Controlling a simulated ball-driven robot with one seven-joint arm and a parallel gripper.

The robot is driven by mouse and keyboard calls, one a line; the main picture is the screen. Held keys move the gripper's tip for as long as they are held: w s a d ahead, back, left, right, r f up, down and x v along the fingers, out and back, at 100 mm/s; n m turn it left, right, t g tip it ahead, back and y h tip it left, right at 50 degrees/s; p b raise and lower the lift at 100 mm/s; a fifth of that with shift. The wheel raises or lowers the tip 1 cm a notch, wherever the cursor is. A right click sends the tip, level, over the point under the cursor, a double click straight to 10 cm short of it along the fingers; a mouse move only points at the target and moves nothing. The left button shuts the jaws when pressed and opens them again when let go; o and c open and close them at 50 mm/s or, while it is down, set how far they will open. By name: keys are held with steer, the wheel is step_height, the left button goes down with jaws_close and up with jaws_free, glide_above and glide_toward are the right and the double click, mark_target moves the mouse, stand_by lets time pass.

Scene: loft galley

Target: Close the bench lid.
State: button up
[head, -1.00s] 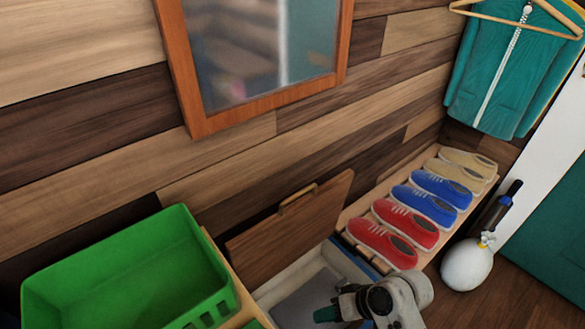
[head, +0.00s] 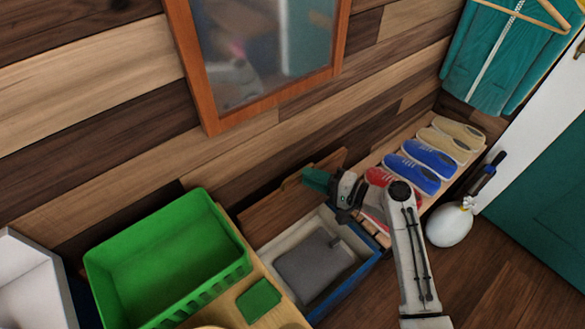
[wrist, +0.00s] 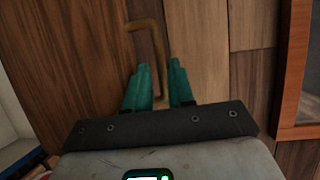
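The bench lid (head: 272,209) is a brown wooden panel standing raised near the wall, behind the open bench (head: 346,284). The bench has a blue outer side and pale inner walls. In the wrist view the lid (wrist: 75,55) fills the left, with its bronze handle (wrist: 146,24) upright in front of me. My gripper (wrist: 160,80) has teal fingers apart, one to each side of the handle's lower part in the picture. Contact cannot be told. In the head view my gripper (head: 318,180) is at the lid's upper right and hides part of it.
A green bin (head: 165,265) stands left of the bench opening. A grey item (head: 312,262) lies inside the bench. Red, blue and tan shoes (head: 412,172) are on a rack to the right. A framed mirror (head: 262,105) hangs above.

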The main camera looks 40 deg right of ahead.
steer(key=x, duration=0.6)
steer(key=shift+a, duration=0.1)
jaws_close()
stand_by(0.3)
